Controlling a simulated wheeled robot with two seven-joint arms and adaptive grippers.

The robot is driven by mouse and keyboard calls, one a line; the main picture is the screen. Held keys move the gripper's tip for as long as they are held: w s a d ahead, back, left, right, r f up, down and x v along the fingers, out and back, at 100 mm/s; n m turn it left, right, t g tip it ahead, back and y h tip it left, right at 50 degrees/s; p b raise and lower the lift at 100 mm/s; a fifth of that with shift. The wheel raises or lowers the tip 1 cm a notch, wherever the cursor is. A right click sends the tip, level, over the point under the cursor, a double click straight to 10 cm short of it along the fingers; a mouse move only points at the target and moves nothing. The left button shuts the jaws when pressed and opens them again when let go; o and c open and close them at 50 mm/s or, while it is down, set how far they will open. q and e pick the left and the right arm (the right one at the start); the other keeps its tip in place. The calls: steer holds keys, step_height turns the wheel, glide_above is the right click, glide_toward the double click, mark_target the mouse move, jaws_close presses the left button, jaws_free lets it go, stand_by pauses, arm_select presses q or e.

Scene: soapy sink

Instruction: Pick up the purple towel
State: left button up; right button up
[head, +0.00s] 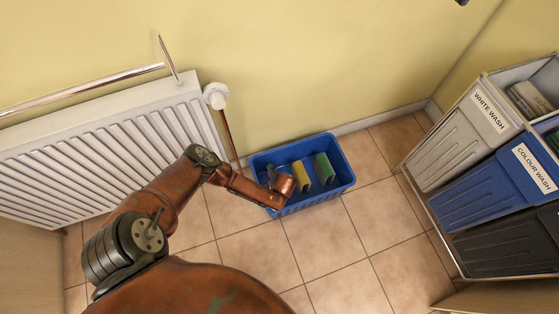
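No purple towel can be made out in the head view. My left arm comes in from the left and reaches to a blue tub (318,199) on the tiled floor. The end of that arm, with my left gripper (275,178), is over the tub's left part. The fingers are too small and hidden to tell whether they are open or shut, or hold anything. A yellow sponge-like block (301,175) and a green one (324,168) stand in the tub, right of the gripper. My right gripper is not in view.
A white radiator (60,165) is on the wall at the left, with a pipe running down near the tub. A rack at the right holds a white bin (462,146), a blue bin (490,190) and a dark bin (515,242). The tiled floor (345,245) between is clear.

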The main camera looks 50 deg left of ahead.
arm_select(q)
steer(key=shift+f, duration=0.3)
stand_by(0.6)
steer(key=shift+c, duration=0.2)
steer(key=c, duration=1.3)
